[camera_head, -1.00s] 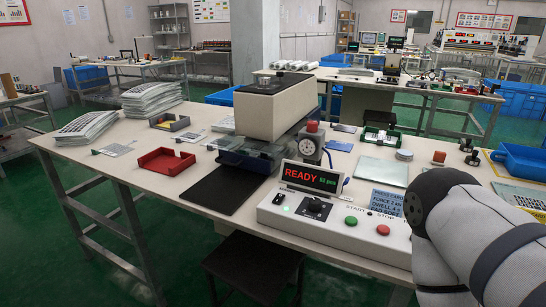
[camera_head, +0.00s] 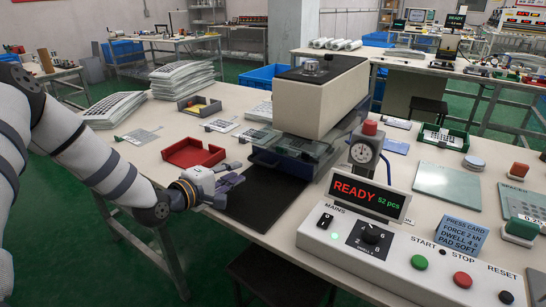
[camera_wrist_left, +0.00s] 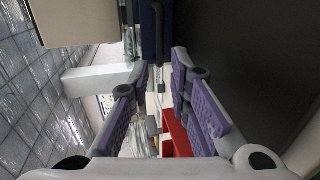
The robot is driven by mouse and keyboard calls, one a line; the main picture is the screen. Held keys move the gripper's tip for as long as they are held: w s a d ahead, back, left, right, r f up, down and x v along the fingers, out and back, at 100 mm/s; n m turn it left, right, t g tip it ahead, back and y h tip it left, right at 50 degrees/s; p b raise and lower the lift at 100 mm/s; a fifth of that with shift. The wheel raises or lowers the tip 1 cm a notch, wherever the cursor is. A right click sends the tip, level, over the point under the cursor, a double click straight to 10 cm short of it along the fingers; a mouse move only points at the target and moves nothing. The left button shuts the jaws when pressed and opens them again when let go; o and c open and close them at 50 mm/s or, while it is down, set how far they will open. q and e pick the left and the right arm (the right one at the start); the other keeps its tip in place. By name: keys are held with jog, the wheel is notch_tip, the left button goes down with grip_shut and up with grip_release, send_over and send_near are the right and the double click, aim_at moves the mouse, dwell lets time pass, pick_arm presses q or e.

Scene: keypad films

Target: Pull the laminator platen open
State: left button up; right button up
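The laminator (camera_head: 318,100) is a cream press block on a blue base, standing mid-table. Its platen (camera_head: 290,150), a clear and blue tray, sits under the block, with a blue front edge facing me. My left gripper (camera_head: 232,183) is over the dark mat, in front and left of that edge, apart from it. In the left wrist view, the gripper (camera_wrist_left: 162,72) is open, its purple-padded fingers apart with nothing between the tips. A dark blue bar (camera_wrist_left: 152,32), apparently the platen's front, lies just beyond the tips. My right gripper is out of view.
The dark mat (camera_head: 262,205) lies before the laminator. A red tray (camera_head: 193,153) is left of it. A dial gauge (camera_head: 362,152) and the control panel (camera_head: 400,255), with a READY display (camera_head: 368,195), stand to the right. A stool (camera_head: 275,280) is under the table edge.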

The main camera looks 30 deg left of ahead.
aim_at(256, 162)
pick_arm(q)
jog(key=shift+w+f+b, duration=0.55)
jog(key=shift+w+f, duration=0.1)
jog(key=shift+w, duration=0.2)
jog(key=b+x, duration=0.1)
jog(key=x, duration=0.6)
jog(key=shift+w+b, duration=0.3)
jog(key=shift+w+r, duration=0.25)
jog(key=shift+w, duration=0.3)
grip_shut()
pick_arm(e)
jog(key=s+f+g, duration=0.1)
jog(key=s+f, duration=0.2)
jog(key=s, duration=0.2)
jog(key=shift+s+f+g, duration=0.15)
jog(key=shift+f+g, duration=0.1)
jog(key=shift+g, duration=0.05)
